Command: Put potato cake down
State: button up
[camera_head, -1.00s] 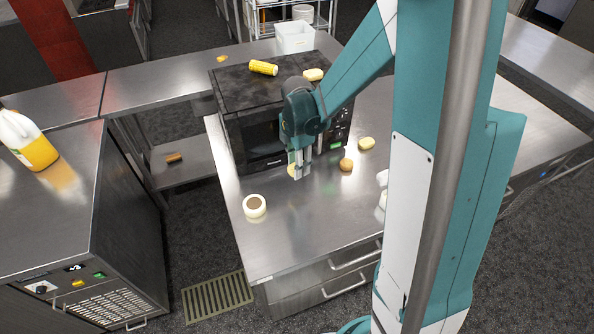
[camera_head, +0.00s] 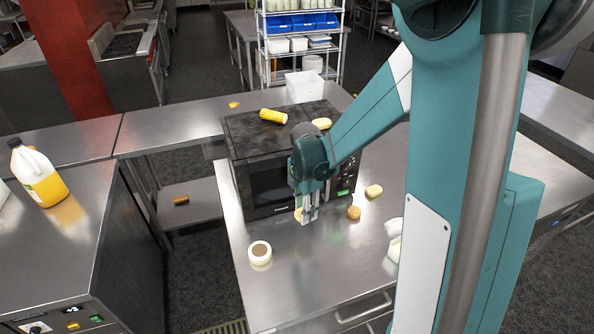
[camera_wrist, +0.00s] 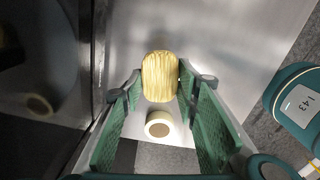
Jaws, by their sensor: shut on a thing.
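My gripper (camera_head: 309,214) points down over the steel counter (camera_head: 315,275), just in front of the black microwave (camera_head: 262,190). The potato cake (camera_wrist: 160,77) is a ridged, pale yellow block between my fingertips in the wrist view, and my gripper is shut on it. In the head view only a small yellowish part of the cake (camera_head: 298,215) shows beside the fingers; the rest is hidden. It is low over the counter; I cannot tell whether it touches the surface.
A white round item with a brown top (camera_head: 260,253) stands front-left of my gripper. A brown potato (camera_head: 354,213) and a pale yellow piece (camera_head: 374,191) lie to the right. Corn (camera_head: 273,116) and another yellow piece (camera_head: 321,124) lie on the microwave. The counter's front is clear.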

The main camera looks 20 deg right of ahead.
notch_tip(320, 180, up, 35)
jog(key=m+p, duration=0.2)
jog(key=p, duration=0.2)
send_over(245, 132)
jog(key=shift+f, duration=2.65)
jog(key=shift+f, duration=3.15)
jog(key=shift+f+p, duration=0.3)
jog(key=shift+f, duration=1.55)
jog(key=shift+f, duration=0.2)
